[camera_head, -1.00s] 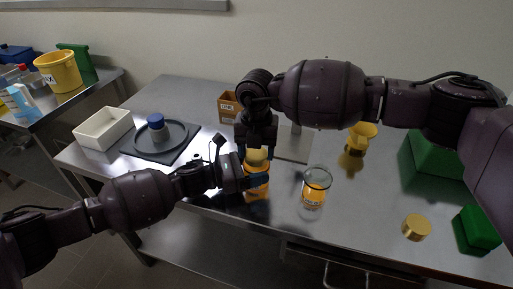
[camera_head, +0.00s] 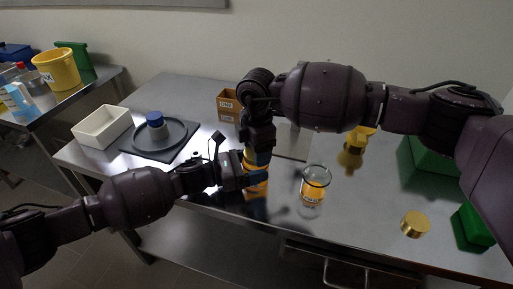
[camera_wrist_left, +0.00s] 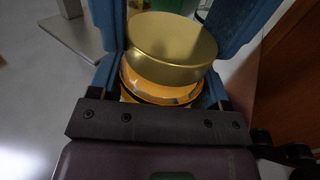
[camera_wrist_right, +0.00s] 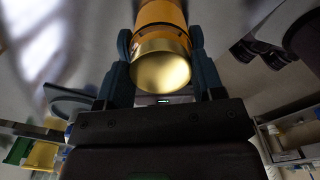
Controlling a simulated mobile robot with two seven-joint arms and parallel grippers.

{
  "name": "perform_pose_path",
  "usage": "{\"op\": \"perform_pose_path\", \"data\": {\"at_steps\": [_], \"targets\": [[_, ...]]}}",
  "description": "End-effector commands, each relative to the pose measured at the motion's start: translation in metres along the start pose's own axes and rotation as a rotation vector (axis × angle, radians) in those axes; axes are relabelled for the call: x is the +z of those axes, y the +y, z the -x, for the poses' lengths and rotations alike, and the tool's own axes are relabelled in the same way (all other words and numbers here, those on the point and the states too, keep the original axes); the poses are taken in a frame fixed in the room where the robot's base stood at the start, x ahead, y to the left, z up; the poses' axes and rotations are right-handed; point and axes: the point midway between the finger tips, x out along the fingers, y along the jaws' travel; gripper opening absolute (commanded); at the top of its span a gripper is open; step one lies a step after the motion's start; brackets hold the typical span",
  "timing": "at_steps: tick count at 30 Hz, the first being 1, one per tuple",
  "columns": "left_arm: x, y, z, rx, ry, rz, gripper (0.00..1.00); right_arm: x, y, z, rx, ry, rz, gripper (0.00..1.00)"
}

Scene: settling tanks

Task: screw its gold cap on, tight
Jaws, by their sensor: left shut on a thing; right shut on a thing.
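A jar with orange contents (camera_head: 254,187) stands upright near the table's front edge. My left gripper (camera_head: 256,177) is shut around its body from the side. A gold cap (camera_wrist_left: 172,45) sits over the jar's mouth in the left wrist view, with an orange band (camera_wrist_left: 150,88) of the jar below it. My right gripper (camera_head: 258,153) points down from above and is shut on this cap, which shows between the blue fingers in the right wrist view (camera_wrist_right: 161,68). The fingers mostly hide the cap in the head view. I cannot tell how far it is threaded.
A glass beaker with orange liquid (camera_head: 313,187) stands close to the right. A second gold lid (camera_head: 415,224) and a green box (camera_head: 470,226) lie farther right. A gold funnel-like piece (camera_head: 351,160) is behind.

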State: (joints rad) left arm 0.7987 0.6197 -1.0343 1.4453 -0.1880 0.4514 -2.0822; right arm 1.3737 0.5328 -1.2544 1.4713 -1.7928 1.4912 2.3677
Motion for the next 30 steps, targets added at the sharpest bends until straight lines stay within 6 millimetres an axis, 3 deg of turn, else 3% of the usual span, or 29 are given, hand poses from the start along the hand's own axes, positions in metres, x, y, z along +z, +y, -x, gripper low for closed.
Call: {"op": "perform_pose_path", "data": {"at_steps": [15, 22, 30], "targets": [[-0.0005, 0.0001, 0.0001, 0.001, 0.001, 0.001, 0.04, -0.0087, -0.0019, -0.0002, 0.003, 0.009, -0.577, 0.40], [-0.0006, -0.0004, -0.0006, 0.001, 0.001, 0.002, 0.04, -0.0053, -0.0024, 0.0009, 0.002, 0.008, -0.708, 0.40], [-0.0006, -0.0003, -0.0005, 0.001, 0.001, 0.001, 0.04, -0.0035, -0.0025, 0.0011, 0.002, 0.006, -0.724, 0.40]]}}
